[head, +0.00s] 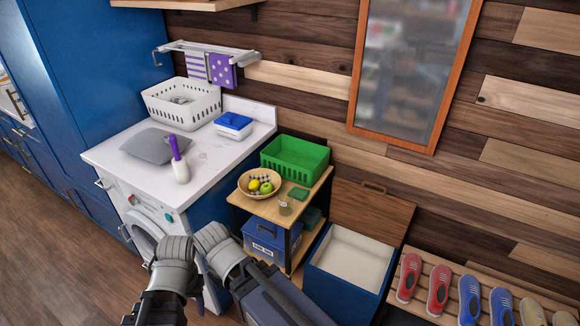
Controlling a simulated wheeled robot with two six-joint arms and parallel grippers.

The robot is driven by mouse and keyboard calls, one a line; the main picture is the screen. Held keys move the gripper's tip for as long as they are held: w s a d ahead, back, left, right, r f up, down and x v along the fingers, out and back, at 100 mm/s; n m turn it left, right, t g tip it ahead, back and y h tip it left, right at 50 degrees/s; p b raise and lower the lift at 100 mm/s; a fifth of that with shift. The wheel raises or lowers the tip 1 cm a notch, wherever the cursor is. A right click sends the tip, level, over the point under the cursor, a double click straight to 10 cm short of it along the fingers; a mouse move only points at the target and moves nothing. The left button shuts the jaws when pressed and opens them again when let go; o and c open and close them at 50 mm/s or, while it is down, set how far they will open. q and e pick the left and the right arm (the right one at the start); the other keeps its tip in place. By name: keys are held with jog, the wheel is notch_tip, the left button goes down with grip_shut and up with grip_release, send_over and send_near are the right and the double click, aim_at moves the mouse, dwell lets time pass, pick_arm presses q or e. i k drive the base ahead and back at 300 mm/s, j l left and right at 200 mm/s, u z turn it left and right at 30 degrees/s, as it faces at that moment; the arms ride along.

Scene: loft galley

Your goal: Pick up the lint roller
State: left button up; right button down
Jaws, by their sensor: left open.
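The lint roller (179,160) lies on the white counter above the washing machine. It has a purple handle pointing up and left and a white roller head toward the front. It lies at the right edge of a grey cushion-like item (149,146). My left gripper (157,311) is low in the picture, in front of the washing machine, well below and apart from the lint roller. It is open; its fingertips are hard to make out at the bottom edge. My right gripper is not in view.
A white basket (182,92) and a blue-lidded box (233,121) stand behind the lint roller. The counter's front right is clear.

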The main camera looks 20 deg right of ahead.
aim_at(179, 164)
jog(key=z, duration=4.2)
jog(key=u, duration=4.2)
jog(key=i+z, duration=0.2)
jog(key=i, duration=0.2)
